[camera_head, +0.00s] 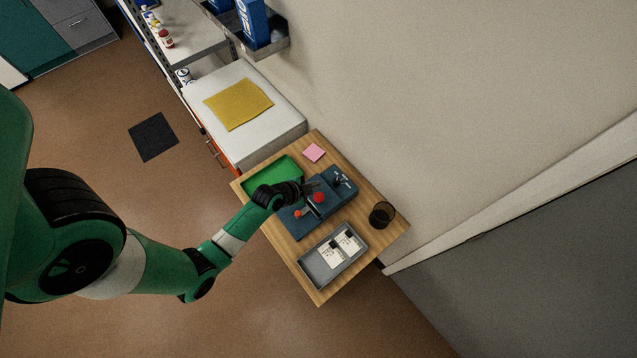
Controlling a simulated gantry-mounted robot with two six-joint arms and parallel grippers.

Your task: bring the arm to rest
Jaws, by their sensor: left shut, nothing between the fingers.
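My left arm, green with black and white bands, comes in from the left and reaches over the wooden table (312,290). My left gripper (312,187) is small in the picture. It is shut and empty, over or beside a dark blue device (338,196) with red knobs (319,197). I cannot tell whether it touches the device. My right gripper is not in view.
A green tray (262,178) lies left of the device. A grey tray (318,272) with white cards lies at the front. A dark cup (381,214) stands at the right and a pink pad (314,152) at the back. A white cabinet (285,122) adjoins the table.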

